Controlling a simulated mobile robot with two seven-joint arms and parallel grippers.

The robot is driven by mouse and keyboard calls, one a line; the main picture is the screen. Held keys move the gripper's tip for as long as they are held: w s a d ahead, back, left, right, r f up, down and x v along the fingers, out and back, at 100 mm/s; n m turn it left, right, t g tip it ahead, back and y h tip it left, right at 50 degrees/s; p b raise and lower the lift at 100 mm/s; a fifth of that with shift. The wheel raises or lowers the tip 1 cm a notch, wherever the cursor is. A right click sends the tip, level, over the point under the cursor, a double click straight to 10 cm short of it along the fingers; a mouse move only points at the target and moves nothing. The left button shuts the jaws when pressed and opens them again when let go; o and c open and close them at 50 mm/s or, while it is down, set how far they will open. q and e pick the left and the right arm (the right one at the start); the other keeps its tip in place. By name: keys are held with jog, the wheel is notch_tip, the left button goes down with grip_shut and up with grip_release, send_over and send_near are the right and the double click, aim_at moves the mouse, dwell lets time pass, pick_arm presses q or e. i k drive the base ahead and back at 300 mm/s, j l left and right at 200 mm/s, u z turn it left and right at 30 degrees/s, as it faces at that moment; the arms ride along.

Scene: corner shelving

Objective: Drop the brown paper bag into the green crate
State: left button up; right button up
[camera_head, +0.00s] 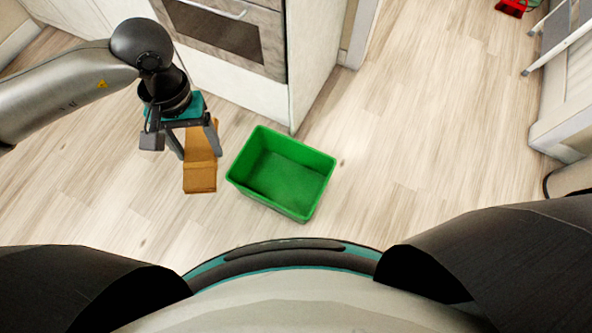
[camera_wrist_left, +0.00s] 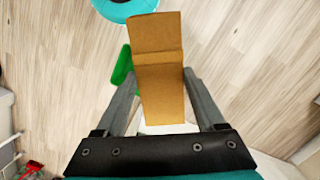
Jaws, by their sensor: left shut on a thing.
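The brown paper bag (camera_head: 200,165) hangs in my left gripper (camera_head: 197,150), to the left of the green crate in the head view. The bag also fills the middle of the left wrist view (camera_wrist_left: 160,75), between the two fingers (camera_wrist_left: 162,90). The left gripper is shut on the bag. The green crate (camera_head: 283,179) stands open on the floor, and its visible inside is empty. Part of its green edge shows behind the bag in the left wrist view (camera_wrist_left: 122,72). My right gripper is not in view.
A cabinet with an oven (camera_head: 225,32) stands behind the gripper and crate. The wood floor (camera_head: 420,130) right of the crate is clear. A step ladder (camera_head: 555,35) and a red object (camera_head: 512,7) are at the far upper right.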

aim_at(284, 187)
jog(key=i+j+z, duration=0.1)
jog(key=z, duration=0.4)
jog(key=j+z, duration=0.3)
jog(key=z, duration=0.15)
jog(key=j+z, duration=0.25)
jog(key=z, duration=0.25)
jog(key=j+z, duration=0.65)
